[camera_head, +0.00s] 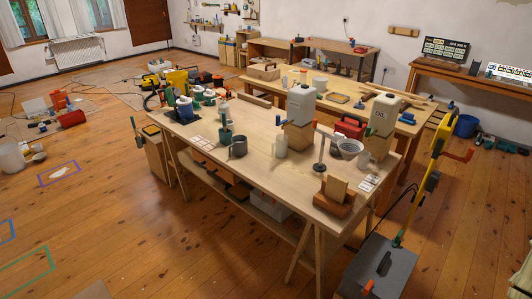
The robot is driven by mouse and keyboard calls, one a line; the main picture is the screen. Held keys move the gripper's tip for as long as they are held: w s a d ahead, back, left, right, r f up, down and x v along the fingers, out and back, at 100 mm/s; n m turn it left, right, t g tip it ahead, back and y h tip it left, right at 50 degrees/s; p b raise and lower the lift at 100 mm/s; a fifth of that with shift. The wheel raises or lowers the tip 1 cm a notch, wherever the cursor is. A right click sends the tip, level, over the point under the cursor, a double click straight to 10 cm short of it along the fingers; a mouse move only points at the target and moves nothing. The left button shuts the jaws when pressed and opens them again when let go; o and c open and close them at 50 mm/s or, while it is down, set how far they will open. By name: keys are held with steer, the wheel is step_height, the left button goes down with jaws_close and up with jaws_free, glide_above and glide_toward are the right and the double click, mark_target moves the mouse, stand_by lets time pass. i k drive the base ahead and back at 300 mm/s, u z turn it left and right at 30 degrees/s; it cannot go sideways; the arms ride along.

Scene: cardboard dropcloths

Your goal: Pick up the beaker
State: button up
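A grey, open-topped vessel (238,147), mug- or beaker-like, stands upright on the near wooden workbench (210,122). It is the likeliest beaker, but at this size I cannot be sure. A dark green tool or holder (226,134) stands close to its left. A pale bottle (281,145) stands to its right, with bare tabletop between them. A ribbed metallic bowl (348,149) sits farther right on the same bench. My gripper is not in view.
White canisters on wooden blocks, one marked OIL (383,114), stand along the bench's far side. A wooden block piece (335,197) lies near its right end. A grey box (378,268) with a tall yellow tool stands at the lower right. The floor at lower left is largely clear.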

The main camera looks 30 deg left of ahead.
mark_target(282, 143)
steer(key=u, duration=1.35)
